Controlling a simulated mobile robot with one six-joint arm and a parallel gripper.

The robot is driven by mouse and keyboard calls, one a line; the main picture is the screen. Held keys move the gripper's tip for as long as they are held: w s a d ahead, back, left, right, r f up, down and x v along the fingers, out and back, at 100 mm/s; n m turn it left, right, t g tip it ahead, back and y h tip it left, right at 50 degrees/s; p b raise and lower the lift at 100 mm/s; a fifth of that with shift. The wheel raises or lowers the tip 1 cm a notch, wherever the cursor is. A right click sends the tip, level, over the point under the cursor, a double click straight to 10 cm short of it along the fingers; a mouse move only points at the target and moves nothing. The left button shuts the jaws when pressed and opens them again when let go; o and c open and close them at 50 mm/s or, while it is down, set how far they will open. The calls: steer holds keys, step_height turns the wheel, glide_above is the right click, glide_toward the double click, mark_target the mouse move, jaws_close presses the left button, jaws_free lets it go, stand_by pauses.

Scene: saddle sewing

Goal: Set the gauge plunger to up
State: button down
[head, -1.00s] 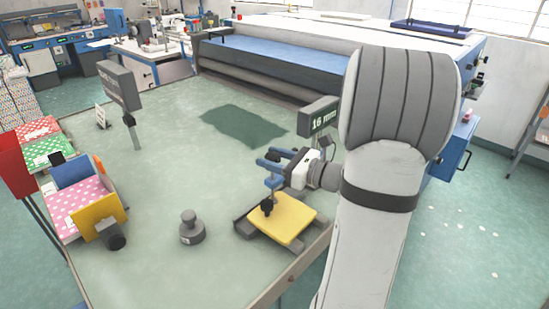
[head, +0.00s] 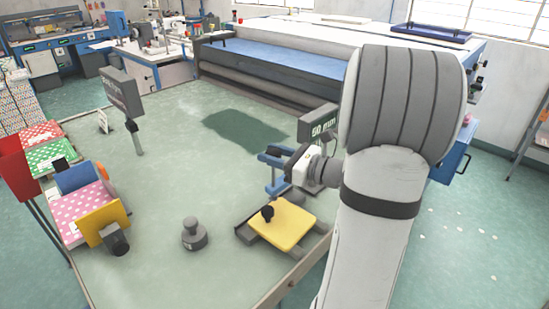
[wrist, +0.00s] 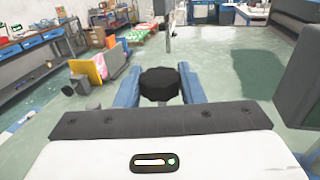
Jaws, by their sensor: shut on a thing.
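My gripper (head: 270,158) hangs above the yellow plate (head: 284,224) at the table's right front. In the wrist view, its two blue fingers (wrist: 161,78) are shut on a black, many-sided knob (wrist: 160,87), which I take as the plunger's top. In the head view, a black knob (head: 267,213) shows at the yellow plate's left edge, below the fingers. I cannot tell whether it is the held one. The grey gauge display (head: 318,122) behind my gripper reads "50 mm".
A grey weight (head: 194,236) stands left of the yellow plate. A grey sign (head: 120,92) stands at the back left. A dark green patch (head: 245,130) lies flat.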

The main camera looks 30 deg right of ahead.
steer(key=shift+r, duration=0.5)
steer(key=c, duration=0.9)
jaws_free()
steer(key=shift+c, duration=0.2)
steer(key=b+v, duration=0.1)
steer(key=v, duration=0.7)
steer(key=shift+b, duration=0.4)
